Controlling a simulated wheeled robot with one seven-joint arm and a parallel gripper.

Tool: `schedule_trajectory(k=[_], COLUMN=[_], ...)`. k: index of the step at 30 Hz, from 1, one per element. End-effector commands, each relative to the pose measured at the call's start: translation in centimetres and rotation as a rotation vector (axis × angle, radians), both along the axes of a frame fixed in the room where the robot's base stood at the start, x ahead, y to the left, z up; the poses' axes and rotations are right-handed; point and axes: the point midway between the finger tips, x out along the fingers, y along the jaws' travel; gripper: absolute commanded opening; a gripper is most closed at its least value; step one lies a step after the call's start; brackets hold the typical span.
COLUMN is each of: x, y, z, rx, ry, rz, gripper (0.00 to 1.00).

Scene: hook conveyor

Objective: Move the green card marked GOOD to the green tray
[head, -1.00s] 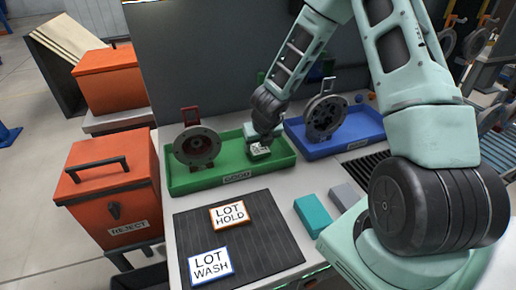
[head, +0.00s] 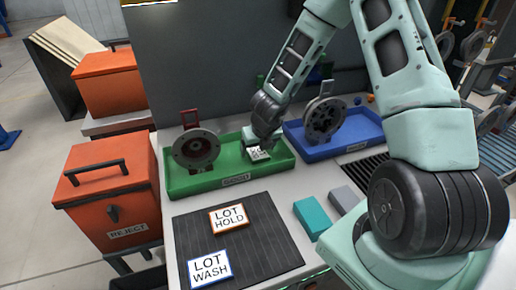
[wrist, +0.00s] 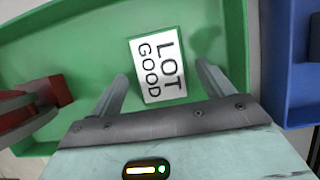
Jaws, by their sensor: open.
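The green-edged white card (wrist: 158,66) reads LOT GOOD and lies in the green tray (wrist: 80,35), seen in the wrist view. The card also shows in the head view (head: 259,154), in the right part of the green tray (head: 205,184). My gripper (wrist: 163,88) is open, with one finger on each side of the card's near end and a gap to each. In the head view my gripper (head: 257,148) is low over the tray, just behind the card.
A flanged part with a red bracket (head: 196,148) stands in the tray's left part. A blue tray (head: 350,146) with another flanged part (head: 324,118) is to the right. LOT HOLD (head: 229,217) and LOT WASH (head: 210,267) cards lie on a dark mat (head: 262,238) in front.

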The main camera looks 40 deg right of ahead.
Motion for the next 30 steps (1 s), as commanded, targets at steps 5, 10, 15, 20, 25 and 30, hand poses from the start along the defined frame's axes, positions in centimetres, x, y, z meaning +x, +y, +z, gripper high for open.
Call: schedule_trajectory(k=[5, 10, 15, 20, 25, 30], x=[-1.0, -2.4, -3.5, -4.0, -3.7, -5.9], y=[0.3, 0.7, 1.0, 1.2, 5.1, 16.4], z=[3.2, 6.6, 9.2, 10.4, 12.1, 15.8], rx=[-0.005, -0.004, -0.004, -0.002, -0.047, -0.224], ry=[-0.005, -0.004, -0.003, -0.002, -0.027, -0.103], rz=[0.002, 0.002, 0.001, 0.004, 0.288, 1.179], gripper=[0.8, 0.8, 0.8, 0.8, 0.8, 0.8])
